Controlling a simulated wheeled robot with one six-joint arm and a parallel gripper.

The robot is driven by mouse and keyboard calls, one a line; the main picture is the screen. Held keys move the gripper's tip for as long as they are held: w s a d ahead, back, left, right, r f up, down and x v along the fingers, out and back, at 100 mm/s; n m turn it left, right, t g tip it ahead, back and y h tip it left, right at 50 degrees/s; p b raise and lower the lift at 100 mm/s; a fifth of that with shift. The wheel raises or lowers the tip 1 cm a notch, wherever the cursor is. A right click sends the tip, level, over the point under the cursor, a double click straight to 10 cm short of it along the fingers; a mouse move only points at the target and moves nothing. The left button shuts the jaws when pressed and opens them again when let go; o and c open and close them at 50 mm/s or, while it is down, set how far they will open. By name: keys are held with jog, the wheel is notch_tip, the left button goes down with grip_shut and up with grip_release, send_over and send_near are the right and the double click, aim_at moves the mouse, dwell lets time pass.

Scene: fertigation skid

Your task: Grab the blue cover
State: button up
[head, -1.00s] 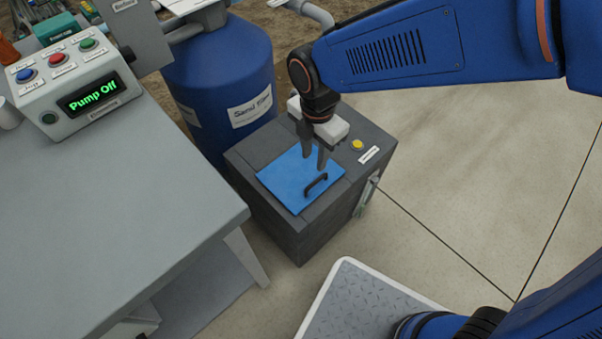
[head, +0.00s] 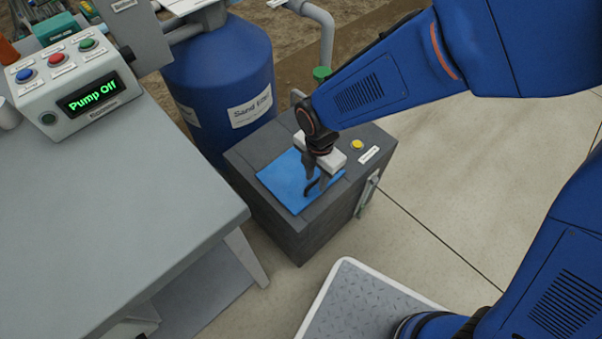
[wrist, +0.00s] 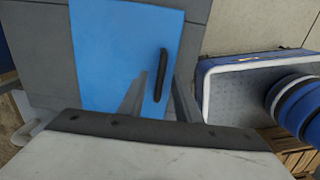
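The blue cover (head: 288,179) lies flat in the top of a dark grey cabinet (head: 297,226). It also shows in the wrist view (wrist: 110,45). A black handle (wrist: 160,76) stands on the cover near one edge. My gripper (head: 314,184) points down over the cover at the handle. In the wrist view my gripper (wrist: 158,100) is open, with one finger on each side of the handle. I cannot tell whether either finger touches it. In the head view the fingers partly hide the handle.
A yellow button (head: 357,145) and a label sit on the cabinet top. A blue sand filter tank (head: 220,85) stands close behind. A grey table (head: 110,205) with a control box (head: 75,85) reading "Pump Off" is at left. Open floor lies to the right.

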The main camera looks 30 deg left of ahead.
jog(key=shift+f, duration=0.1)
jog(key=shift+c, duration=0.4)
grip_shut()
dwell(1.0)
